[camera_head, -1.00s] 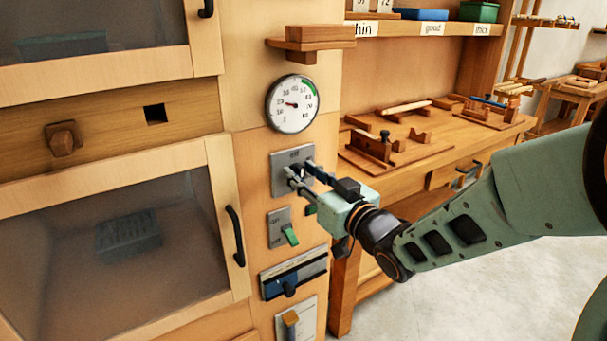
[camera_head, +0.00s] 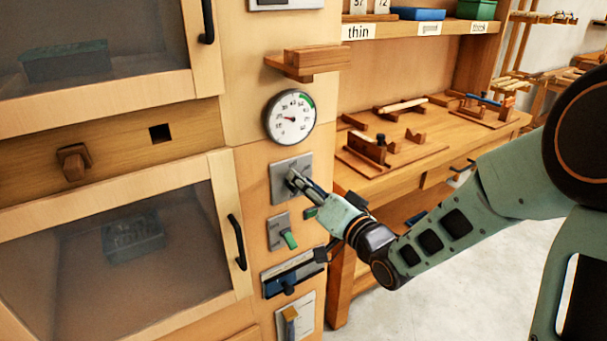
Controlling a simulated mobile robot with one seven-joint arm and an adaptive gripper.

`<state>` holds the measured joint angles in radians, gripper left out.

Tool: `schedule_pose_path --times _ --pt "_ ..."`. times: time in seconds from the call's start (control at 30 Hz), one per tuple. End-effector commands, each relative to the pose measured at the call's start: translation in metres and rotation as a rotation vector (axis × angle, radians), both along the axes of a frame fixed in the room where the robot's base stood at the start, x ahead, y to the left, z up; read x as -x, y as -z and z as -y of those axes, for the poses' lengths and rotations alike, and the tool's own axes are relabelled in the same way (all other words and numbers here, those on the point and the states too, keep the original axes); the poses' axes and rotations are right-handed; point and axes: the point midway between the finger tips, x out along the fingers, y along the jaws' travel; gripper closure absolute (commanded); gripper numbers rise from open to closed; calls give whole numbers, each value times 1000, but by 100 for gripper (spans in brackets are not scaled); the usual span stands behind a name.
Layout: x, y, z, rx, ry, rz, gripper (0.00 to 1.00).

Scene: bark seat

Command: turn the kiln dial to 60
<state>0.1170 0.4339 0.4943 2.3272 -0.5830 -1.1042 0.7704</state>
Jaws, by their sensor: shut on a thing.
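The kiln dial is mounted on a square grey metal plate (camera_head: 281,169) on the wooden kiln front, below the round gauge. My gripper (camera_head: 293,178) is shut on the dial, with its fingers against the plate's face; they cover most of the dial, and its pointer and setting cannot be read. The round white gauge (camera_head: 290,117) has a green band at its upper right. Its dark needle points left and slightly up.
A switch plate with a green lever (camera_head: 290,240) sits just below the dial plate. A slider panel (camera_head: 292,275) and another lever (camera_head: 290,318) are lower. A wooden shelf (camera_head: 305,64) juts out above the gauge. A workbench (camera_head: 440,140) stands to the right.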

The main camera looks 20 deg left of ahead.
Motion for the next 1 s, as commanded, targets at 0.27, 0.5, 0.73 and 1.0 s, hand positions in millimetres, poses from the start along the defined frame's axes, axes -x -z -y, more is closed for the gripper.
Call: schedule_pose_path --times 0.27,0.5,0.73,1.0 --pt "-2 -2 2 -173 1 -200 94" --pt "-3 0 2 -322 1 -373 94" --pt "-4 2 3 -465 1 -540 94" --pt "-4 5 3 -632 0 -733 94"
